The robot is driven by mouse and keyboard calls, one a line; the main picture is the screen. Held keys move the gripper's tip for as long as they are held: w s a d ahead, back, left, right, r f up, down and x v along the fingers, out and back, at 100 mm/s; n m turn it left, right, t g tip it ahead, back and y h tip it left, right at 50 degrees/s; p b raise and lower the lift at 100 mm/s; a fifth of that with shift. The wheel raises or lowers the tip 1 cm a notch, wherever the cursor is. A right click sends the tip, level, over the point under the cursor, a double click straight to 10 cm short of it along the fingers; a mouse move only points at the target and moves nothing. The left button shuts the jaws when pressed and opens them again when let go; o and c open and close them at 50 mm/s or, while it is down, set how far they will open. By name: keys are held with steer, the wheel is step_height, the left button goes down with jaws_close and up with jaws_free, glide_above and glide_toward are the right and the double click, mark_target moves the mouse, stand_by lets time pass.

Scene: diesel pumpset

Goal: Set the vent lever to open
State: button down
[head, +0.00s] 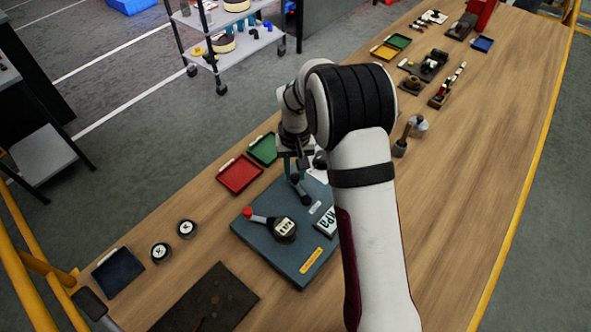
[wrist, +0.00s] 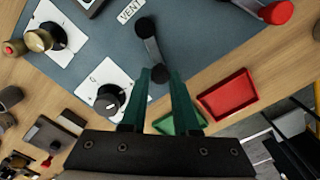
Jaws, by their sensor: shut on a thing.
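The vent lever (wrist: 151,48) is a short dark grey bar on the blue-grey panel (wrist: 200,35), beside a white label reading VENT (wrist: 130,11). Its pivot end is at the top in the wrist view and its knob end is between my fingertips. My gripper (wrist: 160,82) has teal fingers and is shut on that knob end. In the head view my gripper (head: 294,168) is over the panel's far edge, and the lever (head: 298,188) shows just below it, partly hidden by my gripper.
A red-knobbed lever (head: 262,217) and a gauge-like dial (head: 283,229) are close by on the panel. A white-plated knob (wrist: 108,98) sits beside my fingers. Red (head: 240,174) and green (head: 263,149) trays lie beyond the panel.

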mark_target(295, 176)
steer(key=c, duration=0.7)
jaws_free()
steer(key=shift+o, duration=0.2)
step_height(295, 176, up, 16)
steer(key=s+d+r+m, duration=0.2)
steer(key=s+r, duration=0.2)
steer(key=s, duration=0.9)
steer(key=s+f+m+y, duration=0.1)
steer(key=s+f, duration=0.1)
steer(key=s, duration=0.7)
steer(key=s+f+m, duration=0.2)
steer(key=s, duration=0.7)
steer(key=shift+s+d+m+y, duration=0.15)
steer(key=shift+s+m+y, duration=0.15)
steer(key=shift+y, duration=0.1)
